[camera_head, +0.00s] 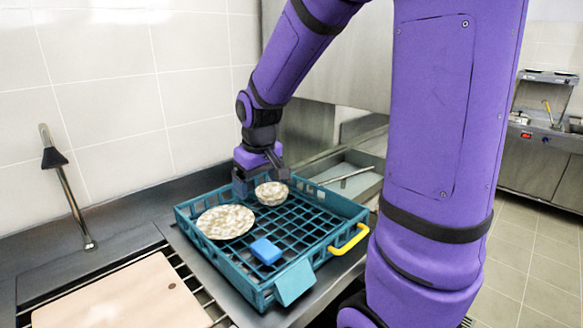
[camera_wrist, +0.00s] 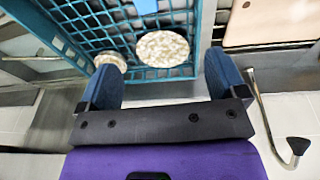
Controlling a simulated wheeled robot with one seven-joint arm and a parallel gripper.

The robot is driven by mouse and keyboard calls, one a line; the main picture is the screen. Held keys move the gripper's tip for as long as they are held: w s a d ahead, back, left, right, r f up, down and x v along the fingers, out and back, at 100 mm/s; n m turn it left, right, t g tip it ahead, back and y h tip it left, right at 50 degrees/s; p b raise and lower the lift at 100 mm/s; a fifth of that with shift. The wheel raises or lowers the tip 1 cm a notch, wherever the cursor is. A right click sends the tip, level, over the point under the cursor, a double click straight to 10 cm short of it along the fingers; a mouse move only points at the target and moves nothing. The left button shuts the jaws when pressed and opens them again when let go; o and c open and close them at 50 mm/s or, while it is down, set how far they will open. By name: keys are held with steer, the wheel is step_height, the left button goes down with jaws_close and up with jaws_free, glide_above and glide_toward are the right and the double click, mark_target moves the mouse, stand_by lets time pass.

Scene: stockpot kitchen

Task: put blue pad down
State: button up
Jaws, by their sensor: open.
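The blue pad (camera_head: 266,251) is a small bright blue block lying on the grid floor of the teal crate (camera_head: 335,205), towards its front. A light blue patch at the top edge of the wrist view (camera_wrist: 146,4) looks like the pad, partly cut off. My gripper (camera_head: 260,180) is at the crate's back side, beside the speckled bowl and well apart from the pad. In the wrist view its two dark blue fingers (camera_wrist: 160,68) are spread wide, with nothing held between them.
A speckled plate (camera_head: 226,222) and speckled bowl (camera_head: 271,193) sit in the crate. The crate has a yellow handle (camera_head: 349,240) and a teal tag (camera_head: 295,283). A cutting board (camera_head: 122,297) lies left, near a faucet (camera_head: 73,190). A sink (camera_head: 350,172) is behind. Tiled wall closes the back.

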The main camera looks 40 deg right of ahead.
steer(key=s+a+r+t, duration=0.1)
steer(key=s+a+r, duration=0.2)
steer(key=s+r, duration=0.3)
steer(key=s+a+r+t, duration=0.2)
steer(key=s+a+r, duration=0.2)
steer(key=s, duration=0.9)
step_height(320, 180, up, 2)
steer(key=shift+y, duration=0.3)
steer(key=shift+o, duration=0.3)
steer(key=shift+d, duration=0.1)
steer(key=shift+w, duration=0.15)
